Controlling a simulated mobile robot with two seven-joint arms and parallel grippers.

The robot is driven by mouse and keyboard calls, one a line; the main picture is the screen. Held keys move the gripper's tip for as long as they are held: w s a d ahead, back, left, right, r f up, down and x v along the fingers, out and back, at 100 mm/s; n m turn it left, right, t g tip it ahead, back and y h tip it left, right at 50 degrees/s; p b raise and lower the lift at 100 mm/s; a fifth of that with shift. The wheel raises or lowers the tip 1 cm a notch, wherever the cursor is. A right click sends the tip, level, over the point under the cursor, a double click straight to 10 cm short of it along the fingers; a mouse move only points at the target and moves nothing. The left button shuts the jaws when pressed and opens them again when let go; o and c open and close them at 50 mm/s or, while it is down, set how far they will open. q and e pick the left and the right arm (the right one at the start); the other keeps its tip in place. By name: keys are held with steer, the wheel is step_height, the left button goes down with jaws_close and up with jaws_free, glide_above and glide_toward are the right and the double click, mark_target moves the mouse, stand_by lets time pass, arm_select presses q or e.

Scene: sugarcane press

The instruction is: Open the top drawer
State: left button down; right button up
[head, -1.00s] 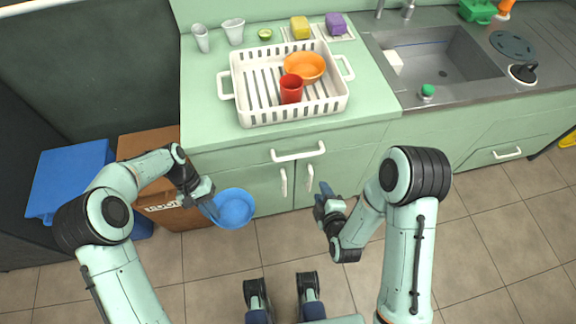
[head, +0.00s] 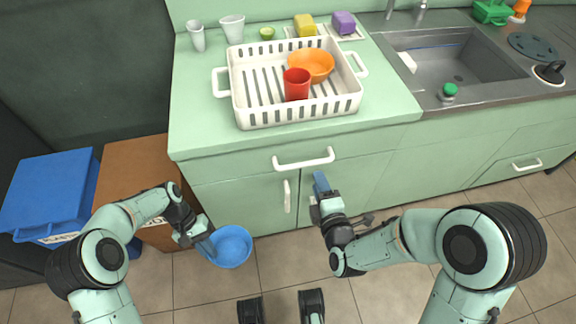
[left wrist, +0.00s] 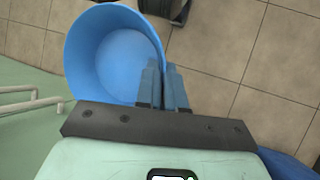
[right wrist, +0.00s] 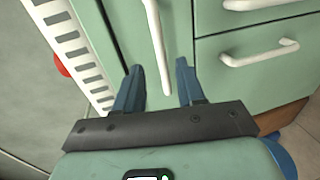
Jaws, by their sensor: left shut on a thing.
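The top drawer (head: 235,172) is shut under the green counter. Its white bar handle (head: 303,160) lies along the front. In the right wrist view the handle (right wrist: 157,45) appears nearly upright, its near end showing between the fingertips. My right gripper (head: 320,181) is open and empty, just below the handle's right part. Its two blue fingers are apart in the right wrist view (right wrist: 159,66). I cannot tell whether they touch the handle. My left gripper (head: 207,248) is shut on the rim of a blue bowl (head: 232,246), held clear of the cabinet. The bowl fills the left wrist view's upper left (left wrist: 115,60).
Cupboard doors with white handles (head: 287,196) are below the drawer. A white dish rack (head: 300,113) with a red cup (head: 297,84) and an orange bowl (head: 311,66) stands on the counter. A brown box (head: 130,180) and a blue bin (head: 48,190) stand left. The floor ahead is clear.

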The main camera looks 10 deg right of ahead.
mark_target(311, 161)
steer(key=b+x, duration=0.1)
steer(key=x, duration=0.8)
jaws_close()
